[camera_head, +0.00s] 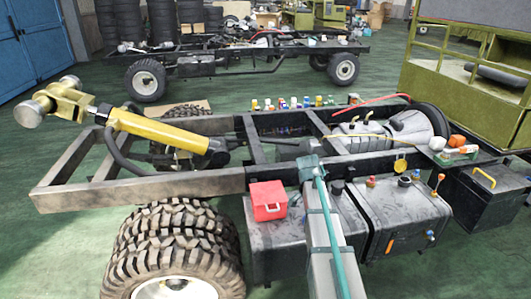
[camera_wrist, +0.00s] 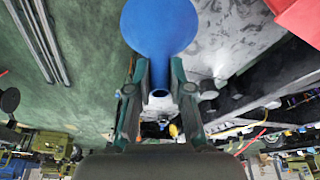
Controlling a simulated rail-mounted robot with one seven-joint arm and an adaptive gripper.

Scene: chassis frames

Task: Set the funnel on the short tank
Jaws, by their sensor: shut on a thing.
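A blue funnel (camera_wrist: 160,25) is in my gripper (camera_wrist: 158,78) in the wrist view, its wide mouth towards the camera's top edge and its narrow spout between the fingers. In the head view, two dark grey tanks hang beside the chassis frame: a left tank (camera_head: 268,246) and a right tank (camera_head: 405,228). Which is the short one I cannot tell for sure. The right tank has a dark filler neck and coloured fittings on top. A grey tank top (camera_wrist: 228,38) shows beside the funnel in the wrist view.
A red box (camera_head: 268,201) sits on the left tank. The chassis rail (camera_head: 215,183) runs behind the tanks. A black battery box (camera_head: 485,195) stands at the right. Several small bottles (camera_head: 300,103) line the far rail. A large tyre (camera_head: 175,250) is at front left.

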